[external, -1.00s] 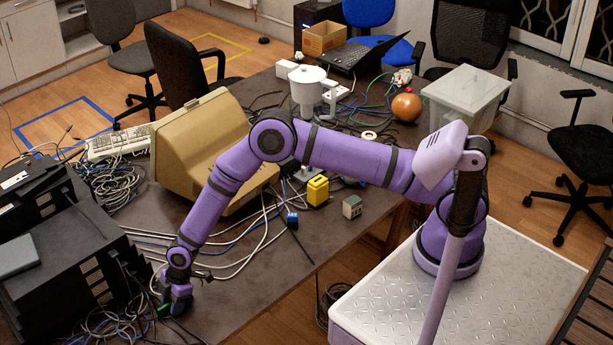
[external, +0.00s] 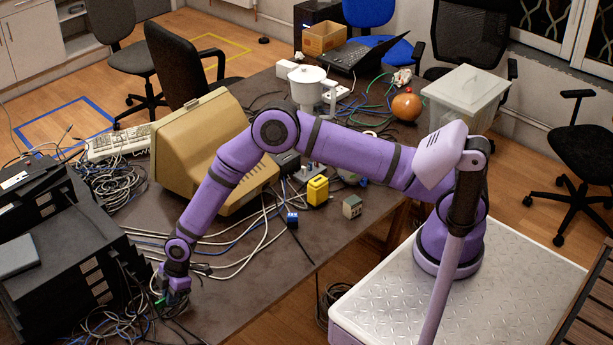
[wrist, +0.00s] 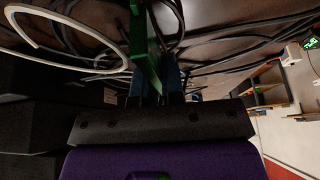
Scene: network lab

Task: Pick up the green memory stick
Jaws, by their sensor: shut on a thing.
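The green memory stick (wrist: 146,55) is a thin green board standing up between my gripper's fingers in the wrist view. My gripper (wrist: 160,88) is shut on it. In the external view my gripper (external: 170,300) is low over the near left part of the table, beside the cable tangle and the black equipment. A bit of green, the memory stick (external: 159,301), shows at its tip. Most of the stick is hidden by the gripper in the external view.
Black equipment (external: 85,262) stands at the left, close to my gripper. Tangled cables (external: 125,322) lie around it. A beige monitor (external: 185,150) stands behind my arm. A yellow block (external: 317,190) sits near the table's right edge. Bare table (external: 255,275) lies right of my gripper.

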